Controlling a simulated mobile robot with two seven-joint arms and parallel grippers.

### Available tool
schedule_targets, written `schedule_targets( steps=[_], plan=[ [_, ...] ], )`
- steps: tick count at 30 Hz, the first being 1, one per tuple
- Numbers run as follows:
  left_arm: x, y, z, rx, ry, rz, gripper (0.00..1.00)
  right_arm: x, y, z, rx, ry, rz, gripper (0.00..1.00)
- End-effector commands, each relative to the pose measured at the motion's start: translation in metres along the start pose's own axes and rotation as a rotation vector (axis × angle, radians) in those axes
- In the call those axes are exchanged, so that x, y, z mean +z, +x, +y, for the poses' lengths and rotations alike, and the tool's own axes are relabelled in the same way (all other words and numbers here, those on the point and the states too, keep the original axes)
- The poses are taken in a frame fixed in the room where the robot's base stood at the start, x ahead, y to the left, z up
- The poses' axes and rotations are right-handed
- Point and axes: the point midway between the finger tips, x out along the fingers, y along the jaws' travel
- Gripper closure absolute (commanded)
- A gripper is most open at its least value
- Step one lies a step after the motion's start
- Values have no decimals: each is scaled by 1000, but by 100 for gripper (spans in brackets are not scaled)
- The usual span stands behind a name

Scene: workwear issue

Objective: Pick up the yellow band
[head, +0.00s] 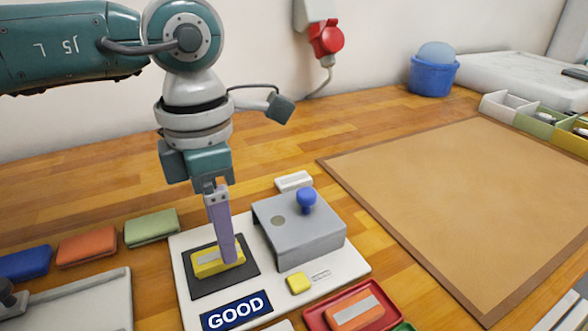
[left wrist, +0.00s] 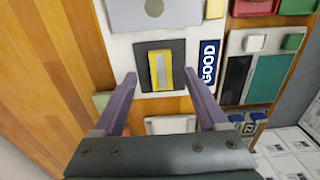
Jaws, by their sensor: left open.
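The yellow band (head: 207,265) is a small folded piece with a pale grey label strip. It lies on a dark square pad (head: 197,289) on a white board (head: 179,252). My left gripper (head: 224,254) points down over it, and its purple finger hides part of the band in the head view. In the left wrist view the yellow band (left wrist: 151,76) appears between and just beyond the two spread fingertips (left wrist: 159,77). The left gripper is open with nothing held; I cannot tell whether the fingers touch the band.
A grey box with a blue knob (head: 306,201) stands close right of the pad. A "GOOD" sign (head: 237,311) and a yellow block (head: 299,283) are in front. Blue, orange (head: 87,247) and green (head: 151,228) folded pieces lie left. A bare brown mat (head: 460,200) lies right.

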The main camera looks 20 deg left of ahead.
Motion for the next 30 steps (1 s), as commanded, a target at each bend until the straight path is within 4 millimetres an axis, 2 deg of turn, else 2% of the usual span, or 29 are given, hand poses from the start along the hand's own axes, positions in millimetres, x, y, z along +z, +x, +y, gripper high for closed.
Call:
schedule_targets(
  steps=[3,6,15,30],
  plan=[
    [-2,20,-2,-4,-1,3,25,-1,-3,0,0,0,0,0],
    [-1,32,-2,-3,0,1,25,0,-2,0,0,0,0,0],
    [-1,36,-1,-1,1,0,26,0,-2,0,0,0,-1,0],
    [-1,36,-1,-2,0,0,82,0,-2,0,0,0,-1,0]
  ],
)
